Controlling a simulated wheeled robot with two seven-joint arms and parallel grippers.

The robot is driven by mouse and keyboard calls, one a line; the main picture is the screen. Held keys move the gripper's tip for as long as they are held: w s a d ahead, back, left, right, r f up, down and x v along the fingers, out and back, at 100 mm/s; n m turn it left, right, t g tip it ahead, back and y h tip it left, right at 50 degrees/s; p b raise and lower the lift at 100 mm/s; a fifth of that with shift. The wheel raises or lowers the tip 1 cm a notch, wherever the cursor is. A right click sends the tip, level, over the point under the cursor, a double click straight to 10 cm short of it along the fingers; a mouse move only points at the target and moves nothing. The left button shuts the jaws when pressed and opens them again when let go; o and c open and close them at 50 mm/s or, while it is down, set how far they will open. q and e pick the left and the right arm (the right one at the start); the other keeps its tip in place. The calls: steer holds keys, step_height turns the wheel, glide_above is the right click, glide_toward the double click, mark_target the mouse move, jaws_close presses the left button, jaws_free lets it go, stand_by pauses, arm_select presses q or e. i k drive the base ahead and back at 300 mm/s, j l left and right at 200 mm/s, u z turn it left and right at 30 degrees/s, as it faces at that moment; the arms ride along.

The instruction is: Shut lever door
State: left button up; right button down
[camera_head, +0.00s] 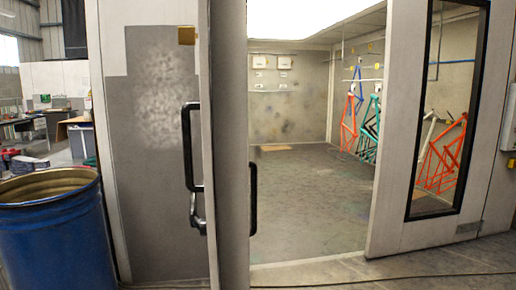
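The door (228,150) stands open, with its narrow edge facing me at the middle of the head view. On its left side is a grey, scuffed panel (150,130) with a black pull handle (188,148). A metal lever (197,213) sits just below that handle. Another black handle (253,200) shows on the right side of the edge. Right of the door the booth opening is clear, and the floor inside shows. Neither of my grippers is in view.
A blue drum (60,235) stands at the left, close to the door panel. A white panel with a tall dark-framed window (445,110) is at the right. Coloured frames (365,120) hang inside the booth. A cable (400,278) lies along the floor in front.

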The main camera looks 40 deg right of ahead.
mark_target(223, 105)
steer(key=i+j+z, duration=0.2)
steer(key=z, duration=0.2)
steer(key=i+j+z, duration=0.2)
steer(key=j+z, duration=0.2)
steer(key=i+j+z, duration=0.1)
steer(key=j+z, duration=0.3)
steer(key=i+j+z, duration=0.1)
steer(key=j+z, duration=0.25)
steer(key=i, duration=0.45)
